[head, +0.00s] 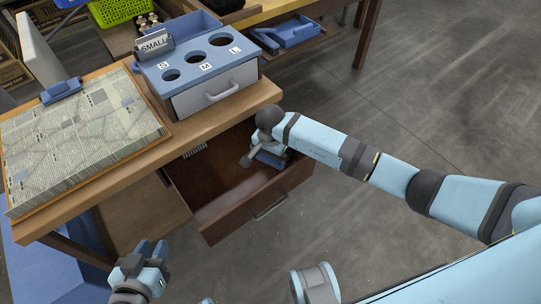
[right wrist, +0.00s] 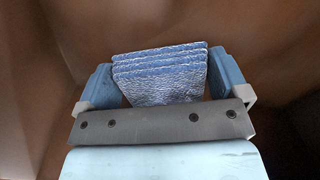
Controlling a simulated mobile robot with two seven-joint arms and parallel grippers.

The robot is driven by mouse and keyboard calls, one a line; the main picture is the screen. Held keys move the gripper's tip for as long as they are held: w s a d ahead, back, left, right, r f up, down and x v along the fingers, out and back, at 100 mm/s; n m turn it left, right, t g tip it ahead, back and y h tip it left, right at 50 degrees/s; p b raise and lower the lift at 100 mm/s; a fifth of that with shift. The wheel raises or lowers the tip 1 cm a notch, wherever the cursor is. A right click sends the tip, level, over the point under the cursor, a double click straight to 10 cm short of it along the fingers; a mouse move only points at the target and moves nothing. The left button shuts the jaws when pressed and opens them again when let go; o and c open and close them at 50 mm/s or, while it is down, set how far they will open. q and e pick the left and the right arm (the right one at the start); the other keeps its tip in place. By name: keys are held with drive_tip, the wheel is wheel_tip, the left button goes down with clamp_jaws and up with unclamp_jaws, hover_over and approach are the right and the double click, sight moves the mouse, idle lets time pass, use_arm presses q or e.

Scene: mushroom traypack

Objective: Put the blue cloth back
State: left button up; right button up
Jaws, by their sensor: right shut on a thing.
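The blue cloth (right wrist: 160,78) is folded in several layers and shows in the right wrist view between the two blue fingers of my right gripper (head: 266,160). The gripper is shut on it. In the head view this gripper is inside the open brown drawer (head: 215,215), low at its right end. I cannot tell whether the cloth touches the drawer floor. In the head view the cloth is not clearly distinguishable from the gripper. My left gripper (head: 152,250) is empty and open, left of and below the drawer, apart from it.
Above the drawer, the wooden table (head: 190,137) carries a blue-topped sorting box (head: 195,60) with S, M and L holes and a grey front drawer (head: 215,90). A clipboard (head: 75,140) lies at left. A second table with a blue tray (head: 293,33) stands behind. Floor at right is clear.

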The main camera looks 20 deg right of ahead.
drive_tip(key=shift+f, duration=0.15)
drive_tip(key=o, duration=0.5)
drive_tip(key=shift+o, duration=0.2)
drive_tip(key=shift+r, duration=0.2)
use_arm(q)
drive_tip(key=shift+s+a+f+p, duration=0.1)
drive_tip(key=shift+a+f+p, duration=0.2)
drive_tip(key=shift+p, duration=0.85)
use_arm(e)
wheel_tip(320, 180, up, 12)
use_arm(q)
drive_tip(key=shift+d+r, duration=0.1)
drive_tip(key=shift+r, duration=0.1)
